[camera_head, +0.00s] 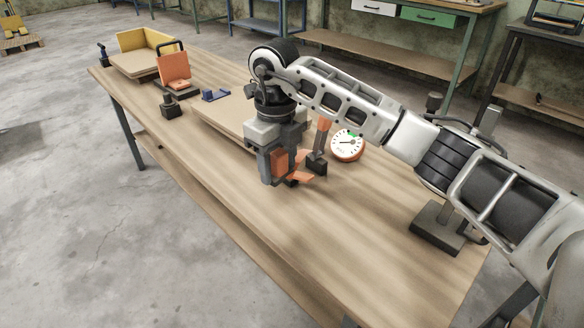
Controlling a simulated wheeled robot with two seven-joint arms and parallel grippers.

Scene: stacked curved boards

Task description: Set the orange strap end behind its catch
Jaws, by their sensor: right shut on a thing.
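My right gripper (279,178) points down over the wooden table, in front of the stack of boards (222,123). It is shut on an orange piece (279,160), which looks like the strap end. A flat orange part (301,178) shows at the right fingertip, low over the table. A dark block (316,164), which may be the catch, stands just right of the fingers, with an upright orange piece (323,135) above it. I cannot tell whether the strap end touches the block. My gripper and arm hide much of the boards. My left gripper is not in view.
A round dial gauge (347,145) stands right of the dark block. A dark-based stand (438,226) is near the table's right end. The table's front (300,225) is clear.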

